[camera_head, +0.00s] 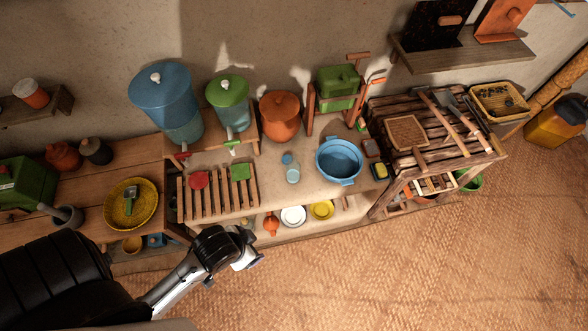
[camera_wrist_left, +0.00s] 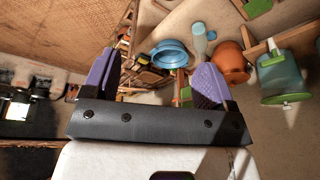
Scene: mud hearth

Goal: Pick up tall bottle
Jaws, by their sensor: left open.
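The tall bottle, a pale translucent bottle (camera_head: 292,173) with a blue cap, stands upright on the counter left of the blue basin in the head view. It also shows beyond my fingers near the top of the left wrist view (camera_wrist_left: 199,45). My left gripper (camera_head: 248,258) is in front of the counter, apart from the bottle and below and left of it in the head view. In the wrist view its two purple fingers (camera_wrist_left: 155,75) are spread with nothing between them. My right gripper is in neither view.
A blue basin (camera_head: 340,160) stands right of the bottle, an orange pot (camera_head: 280,117) behind it. A slatted wooden rack (camera_head: 217,194) lies to its left, with dispensers behind. A lower shelf (camera_head: 330,226) holds plates under the counter. The floor at right is mostly clear.

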